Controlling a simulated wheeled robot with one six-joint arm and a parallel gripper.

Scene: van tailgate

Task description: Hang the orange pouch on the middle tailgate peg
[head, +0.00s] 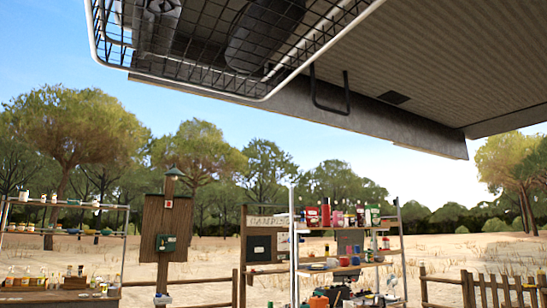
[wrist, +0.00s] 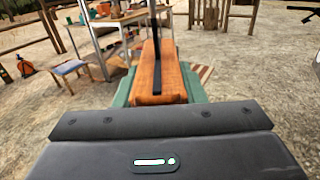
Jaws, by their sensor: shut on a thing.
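In the wrist view, my gripper (wrist: 158,101) shows as a dark bolted housing with a small lit panel. It is shut on the orange pouch (wrist: 158,72), which stretches out ahead of the housing. A black strap runs along the pouch's middle, and green parts flank it on both sides. The fingertips are hard to make out. In the head view, the raised tailgate (head: 420,62) spans the upper right. A black U-shaped bar (head: 330,98) hangs from it. I cannot pick out the middle peg. Neither gripper nor pouch shows in the head view.
A wire basket (head: 285,62) holding dark items hangs at the top of the head view. Below stand a stocked shelf (head: 350,265), another shelf (head: 65,205) and a wooden post board (head: 165,225). The wrist view shows a small stool (wrist: 72,68) on sandy ground.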

